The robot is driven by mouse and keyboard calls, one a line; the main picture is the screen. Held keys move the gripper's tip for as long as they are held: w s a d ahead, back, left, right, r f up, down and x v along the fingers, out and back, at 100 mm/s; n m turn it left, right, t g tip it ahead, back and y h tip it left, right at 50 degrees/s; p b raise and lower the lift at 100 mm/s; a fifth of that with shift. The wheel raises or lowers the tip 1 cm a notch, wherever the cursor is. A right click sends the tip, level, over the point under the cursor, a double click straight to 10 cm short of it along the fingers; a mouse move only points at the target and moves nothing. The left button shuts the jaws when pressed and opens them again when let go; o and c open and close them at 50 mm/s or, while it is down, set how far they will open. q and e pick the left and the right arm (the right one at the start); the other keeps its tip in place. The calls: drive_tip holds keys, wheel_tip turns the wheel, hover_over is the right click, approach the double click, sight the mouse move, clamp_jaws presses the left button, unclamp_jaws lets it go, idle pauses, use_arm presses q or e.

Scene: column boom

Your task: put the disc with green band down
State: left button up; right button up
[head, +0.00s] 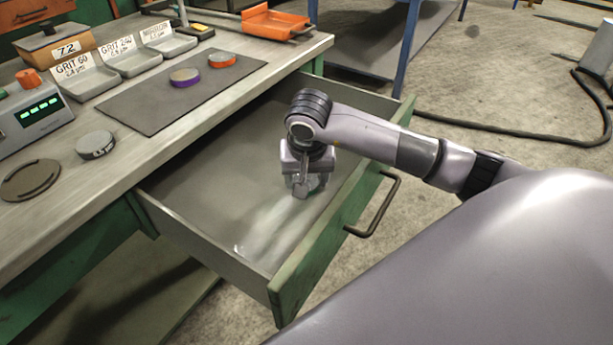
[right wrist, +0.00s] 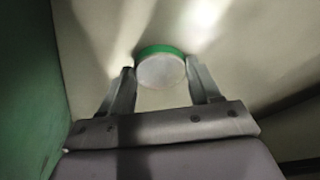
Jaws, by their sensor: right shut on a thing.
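My right gripper (head: 305,190) points down inside the open drawer (head: 205,240), near its front panel. In the right wrist view the gripper (right wrist: 162,78) is shut on the disc with green band (right wrist: 162,69), one finger on either side. The disc shows a pale round face and a green rim. In the head view the disc is hidden or too small to make out at the fingertips. I cannot tell whether it touches the drawer floor. My left gripper is not in view.
The drawer floor around the gripper looks clear. On the bench, a dark mat (head: 150,108) bears a purple-banded disc (head: 185,77) and an orange-banded disc (head: 222,60). Labelled grit trays (head: 84,80), a grey weight (head: 95,145) and a dark round plate (head: 30,180) stand nearby. The drawer handle (head: 378,208) sticks out in front.

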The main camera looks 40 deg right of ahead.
drive_tip(key=o, duration=1.3)
drive_tip(key=shift+f, duration=0.1)
drive_tip(key=shift+o, duration=0.2)
drive_tip(key=shift+r, duration=0.5)
drive_tip(key=p+v, duration=0.1)
drive_tip(key=v, duration=1)
drive_tip(key=shift+r+p, duration=0.15)
drive_tip(key=shift+p, duration=0.15)
